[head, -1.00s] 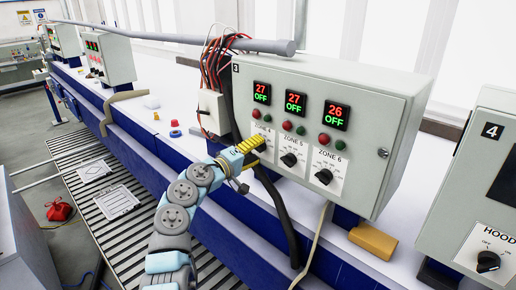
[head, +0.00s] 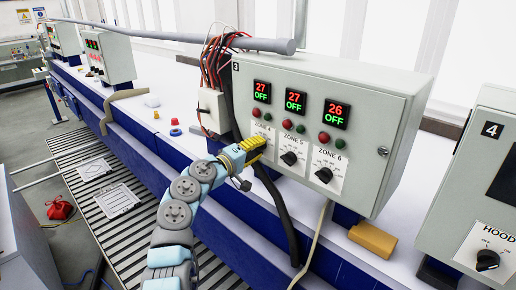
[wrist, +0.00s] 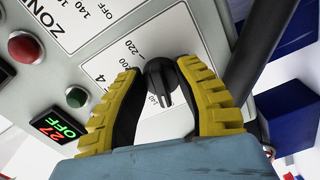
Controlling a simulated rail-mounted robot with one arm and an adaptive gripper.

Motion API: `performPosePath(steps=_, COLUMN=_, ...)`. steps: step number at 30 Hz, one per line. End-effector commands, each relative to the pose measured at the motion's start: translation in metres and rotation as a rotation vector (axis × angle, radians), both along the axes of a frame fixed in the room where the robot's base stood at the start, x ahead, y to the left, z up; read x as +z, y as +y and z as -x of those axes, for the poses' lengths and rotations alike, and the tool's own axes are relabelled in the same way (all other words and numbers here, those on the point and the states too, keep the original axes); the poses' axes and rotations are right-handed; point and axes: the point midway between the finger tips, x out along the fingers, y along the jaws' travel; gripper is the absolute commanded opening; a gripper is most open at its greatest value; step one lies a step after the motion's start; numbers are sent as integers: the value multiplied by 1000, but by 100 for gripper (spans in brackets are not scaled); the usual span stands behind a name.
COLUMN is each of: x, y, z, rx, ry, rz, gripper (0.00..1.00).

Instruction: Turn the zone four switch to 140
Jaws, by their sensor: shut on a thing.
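My gripper (head: 257,145) is at the zone four switch on the grey control box marked 3 (head: 370,110). In the wrist view the black switch knob (wrist: 161,80) sits between the two yellow ribbed fingers, which are shut on it. The knob's narrow end points down in the picture, close to the printed 140; the exact alignment is hard to judge. The marks 200 and 220 show above. The zone four display (head: 262,91) reads 27 and OFF, and also shows in the wrist view (wrist: 58,125). In the head view my gripper hides the knob.
The zone five knob (head: 289,158) and zone six knob (head: 324,174) are to the right on the same box. A dark cable (head: 275,205) hangs just below my gripper. A box marked 4 (head: 488,180) with a hood switch stands at the right.

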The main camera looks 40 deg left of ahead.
Motion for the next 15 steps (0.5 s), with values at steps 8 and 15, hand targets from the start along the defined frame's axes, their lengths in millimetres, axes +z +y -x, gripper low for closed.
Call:
performPosePath(steps=8, x=-4, y=-2, z=-1, rx=-3, ry=-1, rz=-31, gripper=0)
performPosePath(steps=15, x=-9, y=-2, z=-2, rx=-2, ry=-7, rz=-124, gripper=0)
